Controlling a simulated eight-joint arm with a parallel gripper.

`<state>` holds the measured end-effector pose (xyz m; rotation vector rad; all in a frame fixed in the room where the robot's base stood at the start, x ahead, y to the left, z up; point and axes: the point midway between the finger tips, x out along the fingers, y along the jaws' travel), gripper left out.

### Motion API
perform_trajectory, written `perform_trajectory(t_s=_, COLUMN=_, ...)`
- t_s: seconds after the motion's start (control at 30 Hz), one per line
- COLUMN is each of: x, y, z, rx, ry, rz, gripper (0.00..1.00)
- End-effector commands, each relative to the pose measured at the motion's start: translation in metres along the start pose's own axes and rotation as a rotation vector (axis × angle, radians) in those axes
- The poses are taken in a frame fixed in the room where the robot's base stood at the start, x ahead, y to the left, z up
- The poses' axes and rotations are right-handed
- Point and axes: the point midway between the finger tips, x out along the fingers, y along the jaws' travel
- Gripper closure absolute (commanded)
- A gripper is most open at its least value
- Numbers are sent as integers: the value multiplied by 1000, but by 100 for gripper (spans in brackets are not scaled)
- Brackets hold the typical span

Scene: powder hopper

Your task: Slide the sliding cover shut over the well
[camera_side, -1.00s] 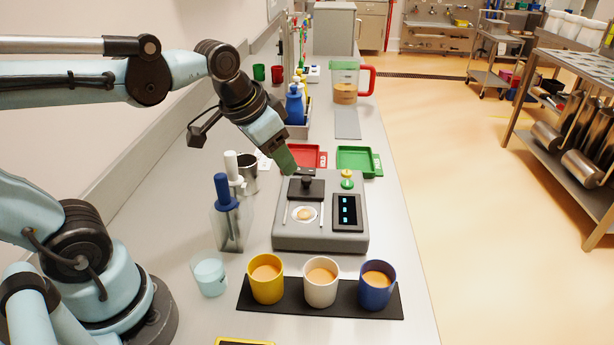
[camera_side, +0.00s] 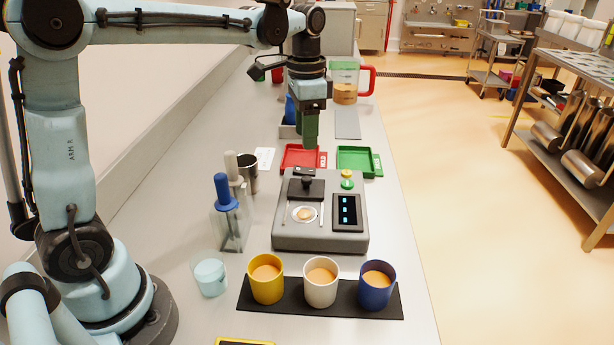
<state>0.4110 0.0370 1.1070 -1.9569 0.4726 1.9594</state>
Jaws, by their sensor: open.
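The sliding cover (camera_side: 297,190) is a dark plate with a black knob (camera_side: 307,182) on the top of the grey machine (camera_side: 285,238). It sits at the back of its track, behind the well (camera_side: 304,214). The well is uncovered and shows a pale round rim with a tan powder mound in it. My gripper (camera_side: 311,145) points straight down above and behind the machine, apart from the cover. Its green fingers are seen edge-on, so the gap between them is hard to see. It holds nothing that I can see.
A display panel (camera_side: 347,212) and a yellow-topped green button (camera_side: 347,178) are on the machine. Red (camera_side: 301,163) and green (camera_side: 357,161) trays lie behind it. Yellow (camera_side: 266,280), white (camera_side: 320,283) and blue (camera_side: 376,287) cups stand in front. A clear holder (camera_side: 231,228) stands left.

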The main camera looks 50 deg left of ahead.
Motion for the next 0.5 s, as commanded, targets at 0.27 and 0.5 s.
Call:
perform_trajectory(t_s=0.27, x=48, y=0, z=0, rx=-1, ry=2, rz=0, gripper=50)
perform_trajectory(t_s=0.5, x=82, y=0, z=0, rx=-1, ry=3, rz=-1, gripper=50)
